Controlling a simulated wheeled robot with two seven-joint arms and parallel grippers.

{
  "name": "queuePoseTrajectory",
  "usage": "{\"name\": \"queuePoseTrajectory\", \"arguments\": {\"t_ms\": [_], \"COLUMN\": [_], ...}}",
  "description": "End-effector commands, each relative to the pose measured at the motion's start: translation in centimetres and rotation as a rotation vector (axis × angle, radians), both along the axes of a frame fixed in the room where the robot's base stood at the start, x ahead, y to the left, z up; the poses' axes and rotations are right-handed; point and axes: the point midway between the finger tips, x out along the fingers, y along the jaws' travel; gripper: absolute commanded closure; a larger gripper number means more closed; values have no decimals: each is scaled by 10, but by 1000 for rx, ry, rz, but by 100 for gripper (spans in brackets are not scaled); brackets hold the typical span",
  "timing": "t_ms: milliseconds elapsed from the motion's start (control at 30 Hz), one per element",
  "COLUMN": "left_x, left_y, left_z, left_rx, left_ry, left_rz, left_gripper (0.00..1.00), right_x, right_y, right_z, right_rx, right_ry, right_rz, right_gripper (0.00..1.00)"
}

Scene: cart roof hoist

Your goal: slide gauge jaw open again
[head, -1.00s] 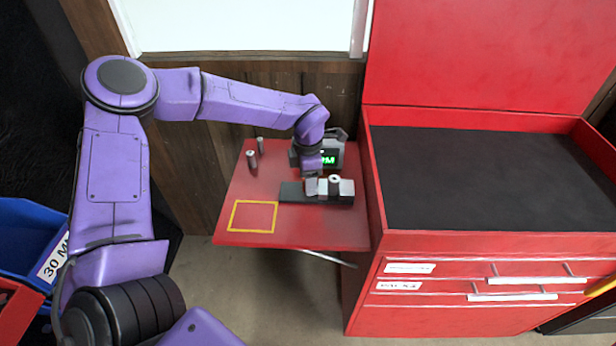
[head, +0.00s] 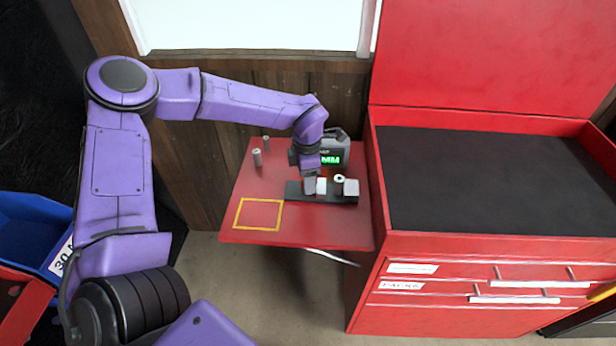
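The gauge is a dark flat base (head: 293,191) on the red side shelf, with a pale sliding jaw (head: 321,187) and a pale fixed block (head: 351,188) at its right end. A small round part with a hole (head: 339,180) stands between them, close to the block. A gap shows between the sliding jaw and the round part. My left gripper (head: 310,187) points down at the left side of the sliding jaw. Its fingers are small and partly hidden, so I cannot tell whether they grip the jaw. My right gripper is out of view.
A display box with green characters (head: 331,159) stands just behind the gauge. Two small grey cylinders (head: 257,158) stand at the shelf's back left. A yellow outlined square (head: 258,214) at the front left is empty. The red tool cabinet (head: 460,244) borders the right.

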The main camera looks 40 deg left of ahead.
Motion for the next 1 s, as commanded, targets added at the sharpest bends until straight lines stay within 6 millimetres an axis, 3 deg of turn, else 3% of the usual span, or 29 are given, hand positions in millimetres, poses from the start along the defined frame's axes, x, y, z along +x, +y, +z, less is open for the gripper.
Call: {"name": "queuePoseTrajectory", "arguments": {"t_ms": [267, 700, 1000], "left_x": [0, 1, 1], "left_y": [0, 0, -1], "left_z": [4, 93, 105], "left_rx": [0, 2, 1], "left_ry": [0, -2, 1], "left_rz": [1, 0, -1], "left_gripper": [46, 46, 46], "right_x": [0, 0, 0], "right_y": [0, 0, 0], "right_z": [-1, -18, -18], "right_rx": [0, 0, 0], "right_ry": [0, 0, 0], "right_rz": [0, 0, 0], "right_gripper": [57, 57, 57]}}
